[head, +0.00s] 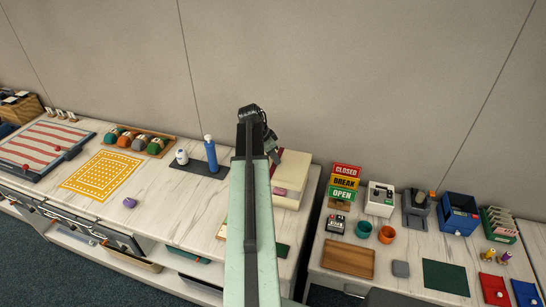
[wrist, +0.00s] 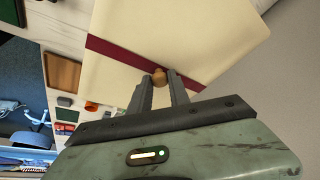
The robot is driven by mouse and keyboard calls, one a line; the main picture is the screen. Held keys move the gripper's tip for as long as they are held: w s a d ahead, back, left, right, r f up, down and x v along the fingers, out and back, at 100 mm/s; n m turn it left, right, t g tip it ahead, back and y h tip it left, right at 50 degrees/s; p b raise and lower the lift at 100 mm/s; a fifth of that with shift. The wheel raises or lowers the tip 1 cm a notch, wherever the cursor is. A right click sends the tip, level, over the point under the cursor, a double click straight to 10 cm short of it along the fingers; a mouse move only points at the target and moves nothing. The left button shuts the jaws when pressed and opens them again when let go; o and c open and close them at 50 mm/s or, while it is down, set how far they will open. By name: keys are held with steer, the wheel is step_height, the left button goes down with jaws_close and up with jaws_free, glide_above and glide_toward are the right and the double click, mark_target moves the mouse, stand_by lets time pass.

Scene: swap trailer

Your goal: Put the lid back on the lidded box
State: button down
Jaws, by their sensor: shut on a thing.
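In the wrist view the cream lid (wrist: 205,35) with a dark red band fills the upper middle. Its small wooden knob (wrist: 160,75) is between the fingertips of my gripper (wrist: 159,82), which is shut on it. In the head view a cream shape (head: 294,168), apparently the lid, shows just right of my arm. The pale box (head: 288,202) seems to be at its lower end, at the counter's right end. My arm hides the left side of both. I cannot tell whether the lid touches the box.
Stacked signs (head: 345,184) stand on the right counter across a gap. A wooden tray (head: 348,259) lies before them. The wall (head: 330,70) rises close behind.

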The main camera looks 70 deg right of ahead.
mark_target(272, 164)
steer(key=shift+f+b, duration=2.4)
steer(key=shift+f, duration=0.3)
steer(key=shift+f+b, duration=0.95)
steer(key=c, duration=0.7)
jaws_free()
steer(key=shift+o, duration=0.2)
step_height(272, 164, up, 7)
steer(key=p, duration=0.7)
steer(key=shift+r, duration=0.1)
steer(key=shift+c, duration=0.3)
